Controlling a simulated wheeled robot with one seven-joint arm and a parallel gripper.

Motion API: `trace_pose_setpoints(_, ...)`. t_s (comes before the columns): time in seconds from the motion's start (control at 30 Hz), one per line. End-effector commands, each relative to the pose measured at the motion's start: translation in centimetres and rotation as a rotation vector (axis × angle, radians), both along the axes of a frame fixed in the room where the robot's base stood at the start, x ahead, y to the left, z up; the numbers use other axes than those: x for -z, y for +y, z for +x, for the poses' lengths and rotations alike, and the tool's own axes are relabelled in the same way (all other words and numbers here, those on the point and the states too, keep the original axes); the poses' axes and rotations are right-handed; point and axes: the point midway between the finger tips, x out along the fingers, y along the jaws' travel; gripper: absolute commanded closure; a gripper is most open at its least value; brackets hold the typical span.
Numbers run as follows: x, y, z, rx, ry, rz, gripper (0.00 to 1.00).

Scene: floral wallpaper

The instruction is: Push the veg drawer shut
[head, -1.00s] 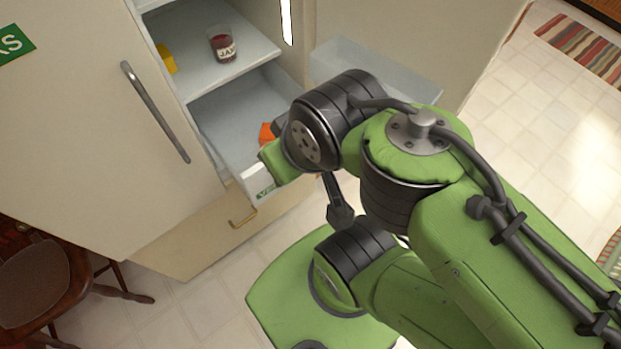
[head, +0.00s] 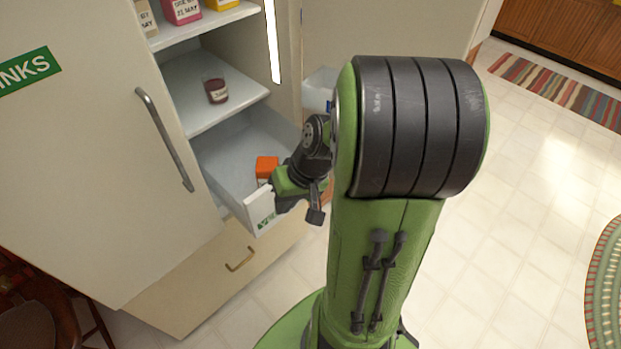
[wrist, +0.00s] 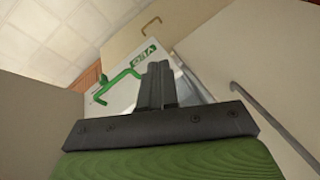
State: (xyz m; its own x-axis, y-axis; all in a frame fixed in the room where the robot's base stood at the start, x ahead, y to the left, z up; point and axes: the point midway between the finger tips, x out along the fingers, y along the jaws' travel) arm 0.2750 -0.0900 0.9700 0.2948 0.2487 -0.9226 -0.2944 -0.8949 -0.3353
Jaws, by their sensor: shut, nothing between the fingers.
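The veg drawer (head: 239,199) is a white drawer low in the open fridge, pulled partly out. Its front has a green label, which reads VEG in the wrist view, and a green wire-like handle (wrist: 116,84). An orange box (head: 266,167) lies inside it. My gripper (wrist: 157,68) has its fingers together, with nothing between them, pointing at the drawer front (wrist: 125,62) near the label. I cannot tell whether the fingertips touch it. In the head view my wrist is at the drawer's right front corner, and the fingertips are hard to make out.
Shelves above hold a jam jar (head: 216,91) and several packages. A closed lower drawer (head: 225,270) with a brass handle is below. A wooden chair (head: 30,310) stands lower left.

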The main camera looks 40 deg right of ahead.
Motion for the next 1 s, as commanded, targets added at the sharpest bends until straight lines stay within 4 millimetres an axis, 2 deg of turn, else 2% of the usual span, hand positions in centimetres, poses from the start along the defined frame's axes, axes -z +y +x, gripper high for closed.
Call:
trace_pose_setpoints(0.03, 2.3, -1.5, 0.1, 0.061, -0.002, 0.069, 1.00)
trace_pose_setpoints(0.1, 5.0, -3.6, 0.3, 0.154, -0.040, 0.179, 1.00)
trace_pose_setpoints(0.17, 7.4, -5.8, 0.3, 0.258, -0.098, 0.283, 1.00)
trace_pose_setpoints(0.3, 12.1, -11.4, -0.7, 0.549, -0.307, 0.507, 1.00)
trace_pose_setpoints(0.4, 14.4, -15.3, -2.3, 0.759, -0.483, 0.618, 1.00)
trace_pose_setpoints(0.5, 15.6, -18.1, -3.9, 0.909, -0.615, 0.676, 1.00)
trace_pose_setpoints(0.6, 16.0, -19.3, -4.7, 0.976, -0.677, 0.696, 1.00)
trace_pose_setpoints(0.67, 16.1, -19.5, -4.5, 0.983, -0.687, 0.698, 1.00)
trace_pose_setpoints(0.77, 16.4, -19.4, -3.3, 0.979, -0.684, 0.698, 1.00)
trace_pose_setpoints(1.0, 18.1, -19.1, 1.7, 0.975, -0.680, 0.700, 1.00)
